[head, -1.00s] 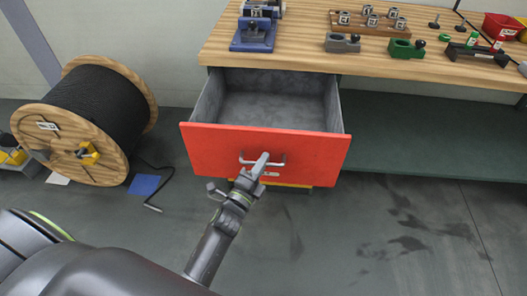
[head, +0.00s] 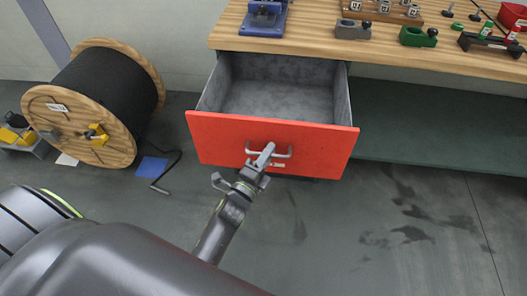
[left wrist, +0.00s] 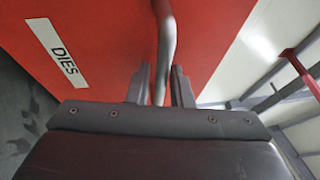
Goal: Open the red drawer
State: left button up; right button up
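The red drawer (head: 225,139) is pulled well out from under the wooden workbench, and its grey, empty inside shows from above in the head view. A metal bar handle (head: 282,155) is on its front. My left gripper (head: 264,158) is at this handle, and in the left wrist view the handle bar (left wrist: 164,50) runs between its two fingers (left wrist: 160,88), which are closed around it. The red front fills much of that view, with a white "DIES" label (left wrist: 58,52). My right gripper is not in view.
The workbench top (head: 310,40) carries a blue vise (head: 263,17), a grey block (head: 352,29) and a green block (head: 418,37). A wooden cable reel (head: 80,140) stands on the left. The floor right of the drawer is clear.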

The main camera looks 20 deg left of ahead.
pick_arm(q)
jog(key=b+v, duration=0.1)
jog(key=v, duration=1.6)
jog(key=shift+s+b, duration=0.25)
jog(key=shift+b, duration=0.1)
